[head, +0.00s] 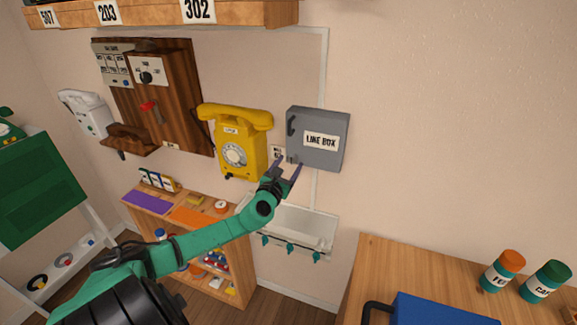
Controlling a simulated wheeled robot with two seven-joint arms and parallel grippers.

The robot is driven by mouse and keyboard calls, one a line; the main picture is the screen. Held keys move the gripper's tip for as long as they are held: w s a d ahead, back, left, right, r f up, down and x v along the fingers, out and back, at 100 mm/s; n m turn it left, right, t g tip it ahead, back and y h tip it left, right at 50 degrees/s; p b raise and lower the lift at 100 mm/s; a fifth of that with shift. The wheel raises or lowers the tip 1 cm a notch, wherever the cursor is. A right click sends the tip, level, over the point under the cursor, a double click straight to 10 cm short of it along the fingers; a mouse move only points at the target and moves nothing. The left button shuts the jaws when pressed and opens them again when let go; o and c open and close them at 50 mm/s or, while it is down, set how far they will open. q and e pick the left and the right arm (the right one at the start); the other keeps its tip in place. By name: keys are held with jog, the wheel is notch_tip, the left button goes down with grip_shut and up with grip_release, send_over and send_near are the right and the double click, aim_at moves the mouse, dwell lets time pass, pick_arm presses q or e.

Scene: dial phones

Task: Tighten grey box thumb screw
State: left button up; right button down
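The grey box (336,160), labelled "LINE BOX", is mounted on the wall right of the yellow phone, with its front closed. A dark handle-like part shows at its upper left. The thumb screw is too small to make out clearly; the box's lower left corner is close to my fingertips. My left gripper (286,165) reaches up from the lower left to that corner. Its two purple fingers are spread apart, with nothing clearly held between them. I cannot tell whether they touch the box. My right gripper is out of view.
A yellow dial phone (240,150) hangs just left of the gripper. A white wall tray (306,226) with teal hooks is below the box. A wooden shelf (239,262) stands behind my arm. A counter with a blue case (440,311) and jars is at the lower right.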

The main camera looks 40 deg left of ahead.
pick_arm(q)
jog(key=shift+s+d+f, duration=0.15)
jog(key=shift+s+d, duration=0.05)
jog(key=shift+s, duration=0.35)
jog(key=v, duration=1.3)
jog(key=shift+s, duration=0.2)
jog(key=shift+d, duration=0.1)
